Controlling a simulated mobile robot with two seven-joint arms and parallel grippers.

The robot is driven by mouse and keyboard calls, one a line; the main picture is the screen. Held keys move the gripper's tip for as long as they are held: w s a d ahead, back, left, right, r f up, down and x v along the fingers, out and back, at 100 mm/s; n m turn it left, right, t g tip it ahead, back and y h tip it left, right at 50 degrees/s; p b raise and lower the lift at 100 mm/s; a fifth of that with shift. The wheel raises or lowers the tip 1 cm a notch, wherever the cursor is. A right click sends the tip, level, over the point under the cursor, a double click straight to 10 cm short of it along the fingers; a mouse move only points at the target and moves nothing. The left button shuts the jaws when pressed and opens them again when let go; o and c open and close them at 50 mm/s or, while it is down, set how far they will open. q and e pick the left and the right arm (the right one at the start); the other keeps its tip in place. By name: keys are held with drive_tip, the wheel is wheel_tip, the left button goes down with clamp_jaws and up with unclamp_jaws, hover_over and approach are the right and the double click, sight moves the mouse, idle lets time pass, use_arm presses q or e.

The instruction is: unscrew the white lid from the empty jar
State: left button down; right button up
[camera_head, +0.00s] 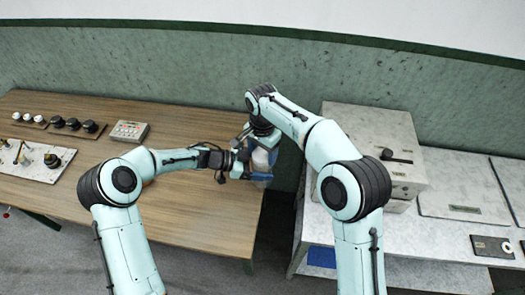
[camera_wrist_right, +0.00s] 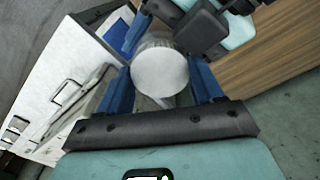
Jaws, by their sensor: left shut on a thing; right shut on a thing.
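The white lid (camera_wrist_right: 160,72) shows as a round disc with a ribbed rim in the right wrist view. It sits on the jar, and in the head view the lid (camera_head: 261,158) is partly covered by the grippers. My right gripper (camera_wrist_right: 162,82) comes from above, with its blue fingers shut on opposite sides of the lid. My left gripper (camera_head: 258,170) reaches in from the left and is shut on the jar (camera_head: 262,183), below the lid. The jar is mostly hidden by the fingers; a little of its clear lower part shows. I cannot tell whether the lid has turned.
The jar is held near the right end of the wooden table (camera_head: 200,215). Black and white knobs (camera_head: 73,123), a small keypad box (camera_head: 129,131) and a fittings panel (camera_head: 35,160) are at the left. A grey bench with a boxy machine (camera_head: 375,150) stands right, across a gap.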

drive_tip(key=o, duration=1.2)
wheel_tip(320, 180, up, 4)
drive_tip(key=shift+r, duration=0.25)
drive_tip(key=shift+c, duration=0.4)
drive_tip(key=shift+r+m, duration=1.6)
drive_tip(key=shift+m, duration=0.1)
wheel_tip(320, 180, down, 8)
drive_tip(key=shift+r, duration=0.1)
